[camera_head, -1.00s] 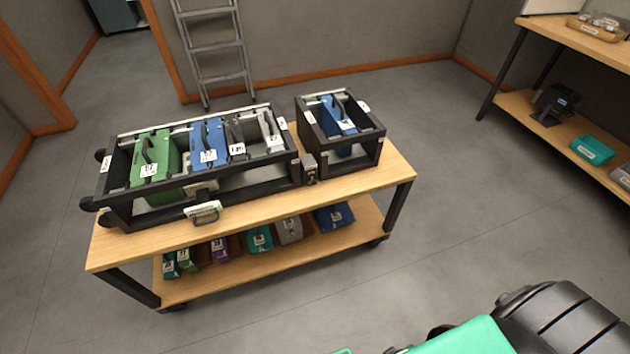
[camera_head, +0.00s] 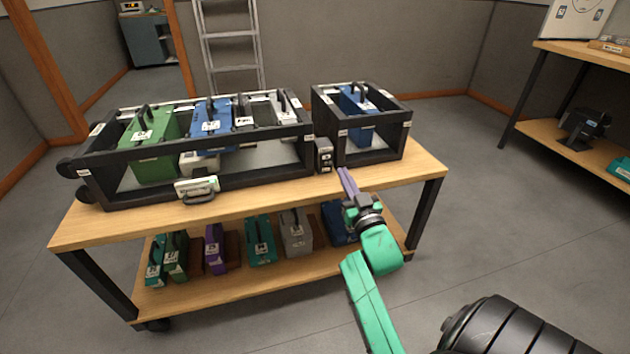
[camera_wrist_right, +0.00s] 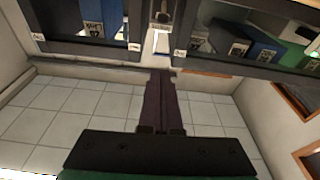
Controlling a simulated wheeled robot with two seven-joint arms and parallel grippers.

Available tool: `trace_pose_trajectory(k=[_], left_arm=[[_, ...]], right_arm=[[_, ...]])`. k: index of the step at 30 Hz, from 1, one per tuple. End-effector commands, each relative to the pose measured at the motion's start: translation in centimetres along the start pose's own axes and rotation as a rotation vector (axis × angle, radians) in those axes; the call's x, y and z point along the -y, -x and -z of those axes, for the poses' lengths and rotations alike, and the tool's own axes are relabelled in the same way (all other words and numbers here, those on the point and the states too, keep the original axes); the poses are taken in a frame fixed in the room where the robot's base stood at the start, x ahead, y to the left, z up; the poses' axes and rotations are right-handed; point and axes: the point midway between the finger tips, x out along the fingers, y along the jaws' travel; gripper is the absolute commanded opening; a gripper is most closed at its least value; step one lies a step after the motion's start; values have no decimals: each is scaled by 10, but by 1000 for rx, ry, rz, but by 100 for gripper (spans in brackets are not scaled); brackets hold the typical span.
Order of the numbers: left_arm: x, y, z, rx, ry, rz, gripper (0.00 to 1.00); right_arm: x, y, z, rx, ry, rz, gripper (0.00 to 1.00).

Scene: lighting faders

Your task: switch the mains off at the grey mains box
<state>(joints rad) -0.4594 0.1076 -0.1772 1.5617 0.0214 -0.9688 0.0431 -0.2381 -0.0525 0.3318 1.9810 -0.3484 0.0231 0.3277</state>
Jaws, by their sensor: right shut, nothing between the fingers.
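The grey mains box (camera_head: 324,155) is a small upright box on the top of the wooden trolley, between the two black racks. Its front has dark and pale marks, too small to read as a switch position. It also shows in the right wrist view (camera_wrist_right: 162,14), just beyond the fingers. My right gripper (camera_head: 342,172) has purple fingers, shut and empty. Its tips point at the mains box from the front, a little lower and to the right in the head view. In the wrist view the fingertips (camera_wrist_right: 161,72) are near the box; I cannot tell whether they touch. My left gripper is out of view.
The long black rack (camera_head: 250,172) on the left holds green, blue and grey units; the small rack (camera_head: 385,148) on the right holds a blue one. The trolley (camera_head: 270,203) has several cases on its lower shelf. A ladder (camera_head: 228,50) stands behind.

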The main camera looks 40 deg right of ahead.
Motion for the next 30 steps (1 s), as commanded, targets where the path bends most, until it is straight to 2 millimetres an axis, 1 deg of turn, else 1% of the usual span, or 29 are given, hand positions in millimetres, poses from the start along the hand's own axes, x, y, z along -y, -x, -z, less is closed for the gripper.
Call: trace_pose_trajectory(k=[8, 11, 14, 24, 25, 27, 30], left_arm=[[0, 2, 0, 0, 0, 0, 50], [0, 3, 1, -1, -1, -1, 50], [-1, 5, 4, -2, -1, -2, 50], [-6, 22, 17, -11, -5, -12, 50], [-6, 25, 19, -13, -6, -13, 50], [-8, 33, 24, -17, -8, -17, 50], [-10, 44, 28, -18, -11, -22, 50]], right_arm=[[1, -2, 2, 2, -1, 2, 0], [1, -11, 1, 0, 0, 3, 0], [1, -27, 2, -1, 0, 2, 0], [1, -102, 0, 0, -1, 2, 0], [1, -101, -7, 6, -2, 2, 0], [1, -94, -22, 7, -2, 1, 0], [2, -90, -33, 6, -2, 2, 0]])
